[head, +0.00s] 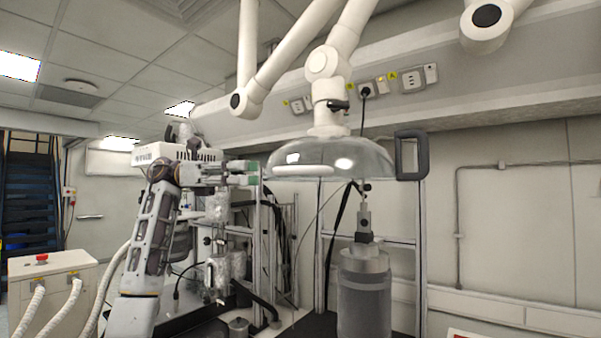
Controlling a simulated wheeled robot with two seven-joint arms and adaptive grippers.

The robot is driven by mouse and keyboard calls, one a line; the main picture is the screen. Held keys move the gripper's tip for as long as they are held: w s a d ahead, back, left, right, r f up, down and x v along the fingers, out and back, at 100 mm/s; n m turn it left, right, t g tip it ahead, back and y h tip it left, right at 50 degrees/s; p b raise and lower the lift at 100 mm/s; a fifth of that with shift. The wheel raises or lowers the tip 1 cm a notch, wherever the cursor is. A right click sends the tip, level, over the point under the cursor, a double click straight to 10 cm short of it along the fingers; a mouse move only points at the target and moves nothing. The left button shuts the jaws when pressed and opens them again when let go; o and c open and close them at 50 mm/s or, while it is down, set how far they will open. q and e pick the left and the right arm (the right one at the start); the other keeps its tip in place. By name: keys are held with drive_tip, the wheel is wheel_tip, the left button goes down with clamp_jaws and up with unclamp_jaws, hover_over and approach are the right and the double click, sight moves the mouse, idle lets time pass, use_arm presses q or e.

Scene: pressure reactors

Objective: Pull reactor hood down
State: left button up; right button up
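The reactor hood (345,158) is a clear, wide dome at the end of a white jointed arm hanging from the ceiling. A dark grey loop handle (411,155) stands on its right side. My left gripper (252,173) points right, close to the hood's left rim. Its fingertips are small here, and I cannot tell whether they touch the rim or how far apart they are. The hood hangs above a grey cylindrical reactor vessel (364,290) with a metal fitting on top. My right gripper is not in view.
A metal frame (421,255) and glassware (217,270) stand behind and left of the vessel. A white cabinet with a red button (42,258) is at the lower left. More white ceiling arms (290,60) hang above. The space right of the hood is open to the wall.

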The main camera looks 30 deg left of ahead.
sight(301, 172)
use_arm(q)
drive_tip(key=d, duration=0.4)
drive_tip(key=w+d+p, duration=0.1)
drive_tip(key=d, duration=0.3)
drive_tip(key=w+d, duration=0.1)
drive_tip(key=d, duration=0.4)
drive_tip(key=shift+w+p, duration=0.15)
drive_tip(key=shift+p, duration=0.2)
clamp_jaws()
